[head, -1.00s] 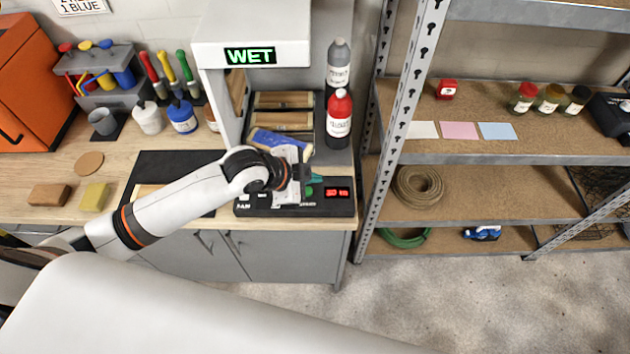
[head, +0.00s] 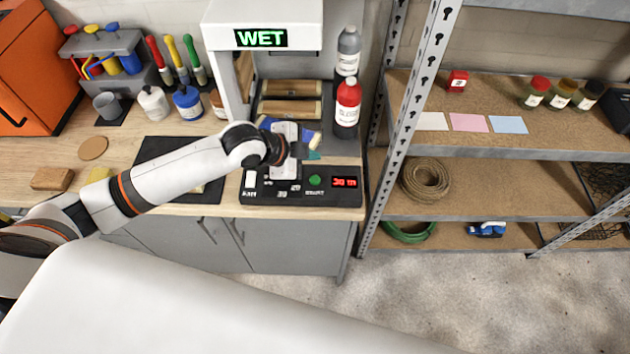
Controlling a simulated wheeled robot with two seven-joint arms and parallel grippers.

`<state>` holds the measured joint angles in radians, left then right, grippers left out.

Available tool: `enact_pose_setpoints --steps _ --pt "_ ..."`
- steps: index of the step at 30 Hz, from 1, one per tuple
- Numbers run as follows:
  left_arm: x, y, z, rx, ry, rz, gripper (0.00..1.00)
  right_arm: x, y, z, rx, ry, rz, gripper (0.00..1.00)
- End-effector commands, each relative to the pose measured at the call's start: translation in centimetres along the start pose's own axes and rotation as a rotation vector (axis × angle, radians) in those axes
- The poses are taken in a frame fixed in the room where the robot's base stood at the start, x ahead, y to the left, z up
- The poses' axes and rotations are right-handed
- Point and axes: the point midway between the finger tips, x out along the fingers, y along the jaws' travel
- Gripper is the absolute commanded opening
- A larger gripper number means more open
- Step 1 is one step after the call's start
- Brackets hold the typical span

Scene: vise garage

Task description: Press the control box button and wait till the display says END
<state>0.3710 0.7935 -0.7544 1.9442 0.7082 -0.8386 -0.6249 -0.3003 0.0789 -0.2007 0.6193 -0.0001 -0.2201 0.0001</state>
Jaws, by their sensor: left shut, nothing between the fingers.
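The black control box (head: 272,193) lies on the front edge of the workbench. Its round green button (head: 315,181) is uncovered, and a small red display (head: 346,182) lights up to the right of it. The display seems to read something like "30 m", but it is too small to be sure. A larger display (head: 261,38) on the frame above says WET in green. The gripper body hides part of the bench behind the box. My right gripper is out of view.
A red bottle (head: 347,105) and a grey bottle (head: 349,52) stand behind the box, close to my left gripper. A metal shelf rack (head: 412,120) rises to the right. A dark mat (head: 170,155) lies under my left arm. Floor is clear at the lower right.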

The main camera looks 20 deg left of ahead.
Motion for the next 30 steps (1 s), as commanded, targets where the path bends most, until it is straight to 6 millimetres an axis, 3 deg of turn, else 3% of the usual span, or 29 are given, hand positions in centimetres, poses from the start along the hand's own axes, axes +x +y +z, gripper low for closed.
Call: enact_pose_setpoints --steps 1,9,17,30 --pt "0.9 -0.7 -0.7 0.0 0.0 -0.001 0.0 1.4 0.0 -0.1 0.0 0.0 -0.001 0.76" --pt "3.5 -2.6 -2.6 0.0 0.0 -0.001 0.0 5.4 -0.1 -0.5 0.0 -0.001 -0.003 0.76" --pt "4.8 -3.5 -3.5 0.0 0.0 0.0 0.0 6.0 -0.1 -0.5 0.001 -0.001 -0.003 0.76" --pt "4.8 -3.5 -3.5 0.0 0.0 0.0 0.0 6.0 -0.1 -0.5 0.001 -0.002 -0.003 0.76"
